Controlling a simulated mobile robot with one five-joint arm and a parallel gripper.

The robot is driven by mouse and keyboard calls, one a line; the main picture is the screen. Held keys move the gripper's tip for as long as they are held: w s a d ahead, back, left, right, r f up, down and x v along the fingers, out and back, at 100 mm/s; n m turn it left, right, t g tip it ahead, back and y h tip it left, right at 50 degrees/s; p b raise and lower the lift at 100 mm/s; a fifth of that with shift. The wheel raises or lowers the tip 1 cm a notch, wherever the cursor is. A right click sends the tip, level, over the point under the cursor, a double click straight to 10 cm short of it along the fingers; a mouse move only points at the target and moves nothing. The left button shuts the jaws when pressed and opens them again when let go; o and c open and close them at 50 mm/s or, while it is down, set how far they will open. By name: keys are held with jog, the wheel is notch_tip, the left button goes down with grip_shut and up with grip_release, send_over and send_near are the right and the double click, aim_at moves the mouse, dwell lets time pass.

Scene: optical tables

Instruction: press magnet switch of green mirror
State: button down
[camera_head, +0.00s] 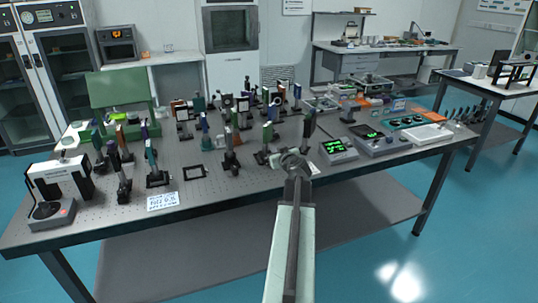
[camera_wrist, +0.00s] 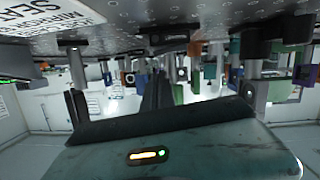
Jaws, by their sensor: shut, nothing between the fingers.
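A small green mirror (camera_head: 267,131) stands upright on a dark post and base on the optical table, just left of and behind my gripper. Its magnet switch is too small to make out. Other mounts carry green too, such as one at the table's left (camera_head: 97,138), so I cannot tell for sure which is meant. My gripper (camera_head: 290,158) is shut and empty, above the table's front part. In the wrist view, the scene appears upside down, and a green plate (camera_wrist: 178,93) hangs among several mounts. I cannot match it to the head view.
The optical table (camera_head: 215,205) is crowded with mounts behind and left of my gripper. An empty black frame (camera_head: 194,172) and a label card (camera_head: 162,201) lie left. Control boxes with green displays (camera_head: 338,149) stand close on the right.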

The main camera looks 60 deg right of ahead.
jog(key=shift+s+f+b, duration=0.35)
jog(key=shift+f, duration=0.5)
jog(key=shift+w+f, duration=0.2)
jog(key=shift+w, duration=0.05)
jog(key=shift+w+a+r, duration=0.15)
jog(key=shift+f+b, duration=0.3)
jog(key=shift+f, duration=0.05)
jog(key=shift+m, duration=0.3)
jog(key=shift+r, duration=0.2)
